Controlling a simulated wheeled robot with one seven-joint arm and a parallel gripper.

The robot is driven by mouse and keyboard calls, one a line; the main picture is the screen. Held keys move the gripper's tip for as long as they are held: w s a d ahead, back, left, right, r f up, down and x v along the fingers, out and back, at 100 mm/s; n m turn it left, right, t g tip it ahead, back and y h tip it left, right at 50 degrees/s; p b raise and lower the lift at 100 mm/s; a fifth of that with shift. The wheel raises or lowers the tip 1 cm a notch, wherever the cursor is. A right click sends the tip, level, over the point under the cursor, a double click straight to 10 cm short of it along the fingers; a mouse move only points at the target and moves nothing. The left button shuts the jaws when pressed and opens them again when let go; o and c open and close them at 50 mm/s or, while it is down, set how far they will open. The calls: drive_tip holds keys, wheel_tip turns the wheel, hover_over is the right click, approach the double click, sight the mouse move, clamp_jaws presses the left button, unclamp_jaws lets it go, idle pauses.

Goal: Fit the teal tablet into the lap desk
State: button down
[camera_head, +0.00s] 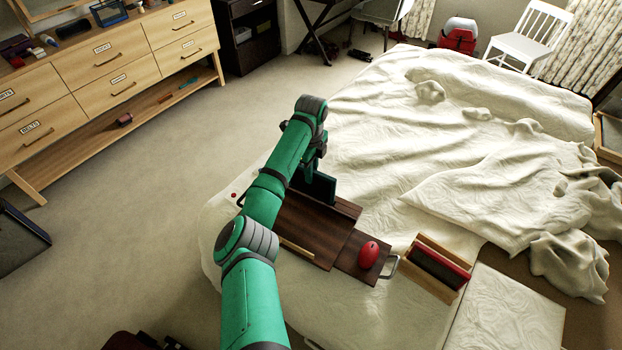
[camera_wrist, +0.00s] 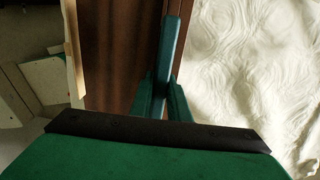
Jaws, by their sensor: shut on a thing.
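The lap desk (camera_head: 315,228) is a dark brown wooden board lying on the bed, with a raised strip along its far edge. It also fills the middle of the wrist view (camera_wrist: 115,60). My gripper (camera_wrist: 160,98) is shut on the teal tablet (camera_wrist: 171,45), which shows edge-on between the fingers. In the head view the tablet (camera_head: 321,188) stands upright over the far edge of the desk, partly behind my arm. In the wrist view it lines up with the strip at the desk's edge. I cannot tell whether its lower edge sits in a groove.
A red mouse (camera_head: 369,254) sits on the desk's side panel. A wooden holder (camera_head: 420,272) with a dark and red item stands to the right. The rumpled white bed (camera_head: 400,130) surrounds the desk. A labelled dresser (camera_head: 90,70) stands at left across open carpet.

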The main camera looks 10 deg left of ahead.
drive_tip(key=shift+w+a+f, duration=0.1)
drive_tip(key=shift+w+f, duration=0.1)
drive_tip(key=shift+f, duration=0.5)
drive_tip(key=shift+w+d+f, duration=0.1)
drive_tip(key=shift+w+f, duration=0.15)
drive_tip(key=shift+f, duration=0.45)
drive_tip(key=shift+w+a+f, duration=0.1)
drive_tip(key=shift+w+f, duration=0.1)
drive_tip(key=shift+f, duration=0.5)
drive_tip(key=shift+f, duration=0.15)
